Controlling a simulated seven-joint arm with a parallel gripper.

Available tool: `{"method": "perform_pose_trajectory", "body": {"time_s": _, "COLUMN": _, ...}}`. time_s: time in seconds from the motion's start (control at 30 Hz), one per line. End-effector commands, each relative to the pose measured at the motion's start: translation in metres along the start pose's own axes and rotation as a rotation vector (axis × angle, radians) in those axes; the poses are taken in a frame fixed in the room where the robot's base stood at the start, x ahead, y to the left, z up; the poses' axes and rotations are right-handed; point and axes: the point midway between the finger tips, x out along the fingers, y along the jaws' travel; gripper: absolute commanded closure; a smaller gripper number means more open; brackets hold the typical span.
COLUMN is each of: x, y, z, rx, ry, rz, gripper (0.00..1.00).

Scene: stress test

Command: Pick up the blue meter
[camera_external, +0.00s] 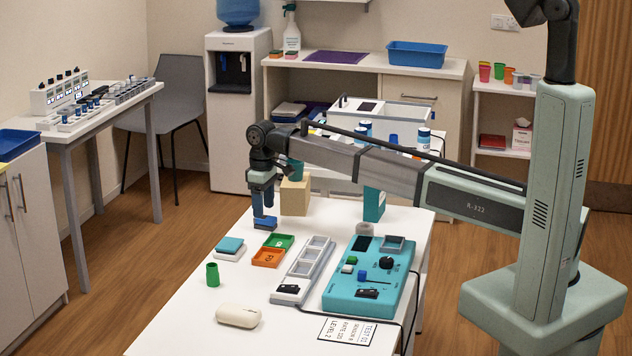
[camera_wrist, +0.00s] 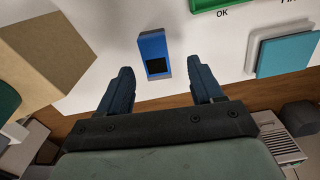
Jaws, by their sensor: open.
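The blue meter (camera_wrist: 155,53) has a blue body with a dark square near one end. It lies on the white table, and in the external view it shows as a small blue and black shape (camera_external: 265,223) by the table's far left edge. My gripper (camera_external: 263,205) points down just above it. In the wrist view my gripper (camera_wrist: 165,80) is open, with its two dark blue fingers apart and nothing between them. The meter appears ahead of the fingertips, between their lines. I cannot tell the exact height gap.
A tan block (camera_external: 294,196) stands close to the right of my gripper. On the table (camera_external: 182,322) are a teal pad (camera_external: 229,245), green (camera_external: 279,241) and orange (camera_external: 268,257) trays, a green cup (camera_external: 212,274), a grey tray (camera_external: 302,270) and a teal test panel (camera_external: 345,300).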

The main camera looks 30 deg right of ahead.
Motion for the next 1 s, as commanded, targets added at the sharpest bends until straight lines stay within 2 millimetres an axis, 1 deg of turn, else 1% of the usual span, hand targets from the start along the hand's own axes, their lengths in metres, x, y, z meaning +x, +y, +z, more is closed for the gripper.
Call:
{"method": "perform_pose_trajectory", "body": {"time_s": 0.17, "x": 0.023, "y": 0.006, "z": 0.003, "rx": 0.001, "ry": -0.002, "rz": 0.0, "gripper": 0.34}}
{"method": "perform_pose_trajectory", "body": {"time_s": 0.3, "x": 0.04, "y": 0.006, "z": 0.002, "rx": 0.0, "ry": -0.001, "rz": 0.0, "gripper": 0.34}}
{"method": "perform_pose_trajectory", "body": {"time_s": 0.4, "x": 0.044, "y": 0.006, "z": 0.002, "rx": 0.0, "ry": 0.0, "rz": 0.0, "gripper": 0.34}}
{"method": "perform_pose_trajectory", "body": {"time_s": 0.6, "x": 0.044, "y": 0.006, "z": 0.002, "rx": 0.0, "ry": 0.0, "rz": 0.0, "gripper": 0.35}}
{"method": "perform_pose_trajectory", "body": {"time_s": 1.0, "x": 0.044, "y": 0.005, "z": 0.002, "rx": 0.0, "ry": 0.0, "rz": 0.0, "gripper": 0.73}}
